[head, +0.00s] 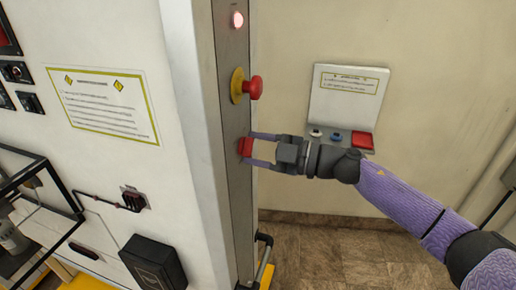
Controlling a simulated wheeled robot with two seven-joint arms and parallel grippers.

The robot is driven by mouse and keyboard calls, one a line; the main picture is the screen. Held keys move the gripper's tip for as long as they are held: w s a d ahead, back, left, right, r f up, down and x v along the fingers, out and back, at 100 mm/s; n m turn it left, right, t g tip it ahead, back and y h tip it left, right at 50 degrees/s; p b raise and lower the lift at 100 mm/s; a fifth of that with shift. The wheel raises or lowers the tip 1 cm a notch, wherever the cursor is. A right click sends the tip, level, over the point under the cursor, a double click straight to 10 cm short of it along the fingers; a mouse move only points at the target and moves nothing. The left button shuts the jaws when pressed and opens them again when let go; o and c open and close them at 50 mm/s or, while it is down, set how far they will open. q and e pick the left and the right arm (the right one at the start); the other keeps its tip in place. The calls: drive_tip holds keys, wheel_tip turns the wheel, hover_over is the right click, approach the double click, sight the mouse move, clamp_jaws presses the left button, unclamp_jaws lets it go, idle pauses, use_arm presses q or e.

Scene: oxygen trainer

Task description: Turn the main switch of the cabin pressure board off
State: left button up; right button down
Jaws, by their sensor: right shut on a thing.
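A red switch handle (245,147) sits low on the grey metal strip (228,110) at the edge of the white cabinet. It appears to be the main switch; no readable label shows. My right gripper (253,149) comes in from the right and is shut on this handle, one finger above and one below. The fingers partly cover the switch, so its exact turn angle is hard to tell. My left gripper is not in view.
A red mushroom button on a yellow base (252,88) juts out just above my right gripper. A small wall panel (345,100) with buttons stands behind my right arm. A black box (152,262) and a glass-sided case (35,215) are at the lower left.

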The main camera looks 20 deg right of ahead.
drive_tip(key=shift+f+n+b, duration=0.15)
drive_tip(key=shift+n+b, duration=3.95)
drive_tip(key=shift+n, duration=4.5)
drive_tip(key=shift+c, duration=0.6)
unclamp_jaws()
drive_tip(key=b+v, duration=0.4)
drive_tip(key=v, duration=0.6)
drive_tip(key=shift+b, duration=0.35)
